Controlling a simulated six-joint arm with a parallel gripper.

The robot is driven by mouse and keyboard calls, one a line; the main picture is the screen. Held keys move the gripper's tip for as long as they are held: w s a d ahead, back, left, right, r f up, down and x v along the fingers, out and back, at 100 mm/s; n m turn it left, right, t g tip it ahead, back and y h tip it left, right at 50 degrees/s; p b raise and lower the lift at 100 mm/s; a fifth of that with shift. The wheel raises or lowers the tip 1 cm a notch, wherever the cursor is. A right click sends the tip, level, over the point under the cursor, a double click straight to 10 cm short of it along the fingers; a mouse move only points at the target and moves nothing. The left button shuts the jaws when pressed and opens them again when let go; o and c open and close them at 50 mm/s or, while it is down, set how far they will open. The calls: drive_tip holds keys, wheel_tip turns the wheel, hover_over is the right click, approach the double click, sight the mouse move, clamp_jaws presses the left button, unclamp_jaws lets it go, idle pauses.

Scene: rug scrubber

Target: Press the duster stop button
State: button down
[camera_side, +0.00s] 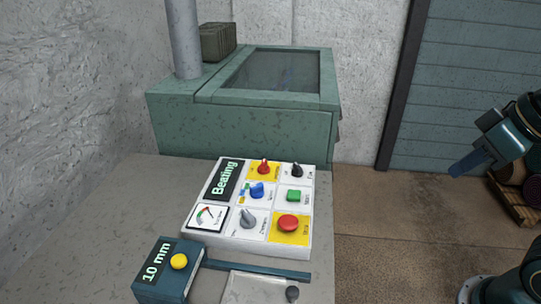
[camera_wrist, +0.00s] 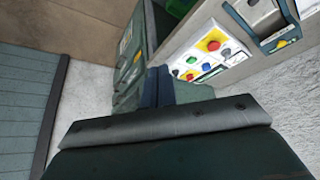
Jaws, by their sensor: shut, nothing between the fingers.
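A white control panel (camera_side: 258,232) lies on the bench. A round red button (camera_side: 288,223) sits on a yellow plate at its front right; its label is too small to read. The button also shows in the wrist view (camera_wrist: 213,45). The panel's display (camera_side: 227,179) reads "Beating". My gripper (camera_side: 456,171) is shut and empty, in the air well right of the panel. Its fingers (camera_wrist: 165,88) point past the panel in the wrist view.
A teal box with a yellow button (camera_side: 179,261) reads "10 mm" in front of the panel. A green machine (camera_side: 237,128) stands behind. Open floor (camera_side: 400,240) lies between bench and arm.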

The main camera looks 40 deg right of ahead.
drive_tip(key=shift+w, duration=0.1)
drive_tip(key=n+t, duration=0.4)
drive_tip(key=n, duration=0.4)
hover_over(292, 224)
wheel_tip(292, 224, down, 8)
drive_tip(key=shift+f, duration=0.15)
drive_tip(key=shift+f, duration=0.15)
drive_tip(key=shift+f, duration=4.3)
